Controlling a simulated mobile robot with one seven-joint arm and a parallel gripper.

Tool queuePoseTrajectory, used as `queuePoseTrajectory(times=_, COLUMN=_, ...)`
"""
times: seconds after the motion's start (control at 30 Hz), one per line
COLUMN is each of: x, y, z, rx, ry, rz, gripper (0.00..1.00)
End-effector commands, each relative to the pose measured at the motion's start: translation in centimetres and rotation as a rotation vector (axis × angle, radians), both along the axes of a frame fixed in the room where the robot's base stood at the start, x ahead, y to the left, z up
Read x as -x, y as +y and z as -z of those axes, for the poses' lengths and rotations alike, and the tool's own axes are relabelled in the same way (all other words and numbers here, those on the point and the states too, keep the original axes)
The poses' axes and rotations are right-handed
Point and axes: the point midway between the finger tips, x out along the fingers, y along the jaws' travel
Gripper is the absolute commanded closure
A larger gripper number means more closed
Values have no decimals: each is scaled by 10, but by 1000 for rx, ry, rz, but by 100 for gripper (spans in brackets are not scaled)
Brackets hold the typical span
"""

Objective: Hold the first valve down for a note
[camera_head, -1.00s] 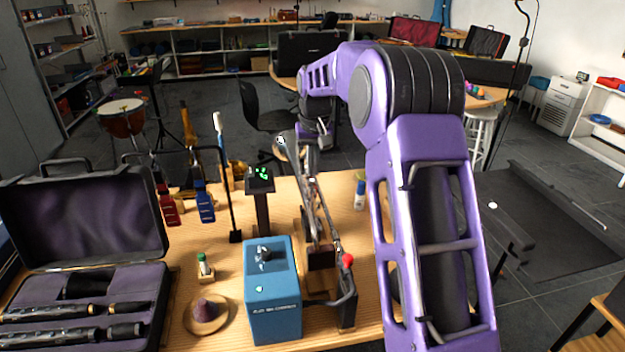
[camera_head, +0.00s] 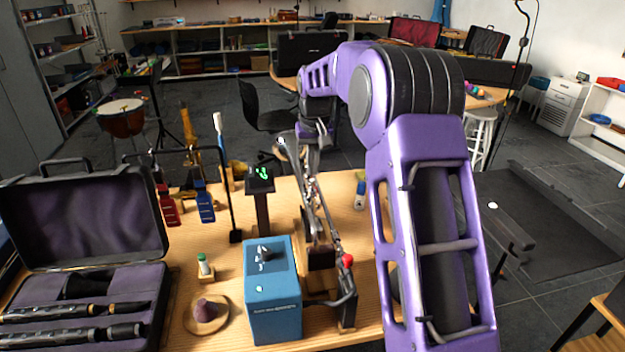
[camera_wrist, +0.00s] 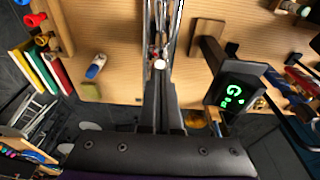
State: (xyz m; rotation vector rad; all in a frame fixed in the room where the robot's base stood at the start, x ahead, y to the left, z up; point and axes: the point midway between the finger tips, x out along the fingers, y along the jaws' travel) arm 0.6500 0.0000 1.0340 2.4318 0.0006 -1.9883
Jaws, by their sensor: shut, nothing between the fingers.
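A silvery brass instrument (camera_head: 316,200) lies lengthwise on a wooden stand at the middle of the bench, partly hidden by my wrist. In the wrist view its tubing (camera_wrist: 160,30) runs up from my fingers. A small round pale cap (camera_wrist: 160,63) shows at the fingertips; I cannot tell which valve it is or whether it is pressed. My gripper (camera_wrist: 160,78) is shut and empty, its dark fingers together over the instrument. Contact is unclear. A tuner (camera_head: 261,178) stands to its left, its screen lit green; the wrist view shows a green G on it (camera_wrist: 238,92).
A blue box with a knob (camera_head: 272,290) and a red-knobbed lever (camera_head: 347,261) stand at the front. An open clarinet case (camera_head: 85,215) fills the left.

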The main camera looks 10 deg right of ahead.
Motion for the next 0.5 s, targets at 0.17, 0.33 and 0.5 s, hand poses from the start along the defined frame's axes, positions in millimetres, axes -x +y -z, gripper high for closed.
queuePoseTrajectory(times=0.17, x=0, y=0, z=0, rx=0, ry=0, rz=0, gripper=100)
queuePoseTrajectory(times=0.33, x=0, y=0, z=1, rx=0, ry=0, rz=0, gripper=100)
queuePoseTrajectory(times=0.5, x=0, y=0, z=6, rx=0, ry=0, rz=0, gripper=100)
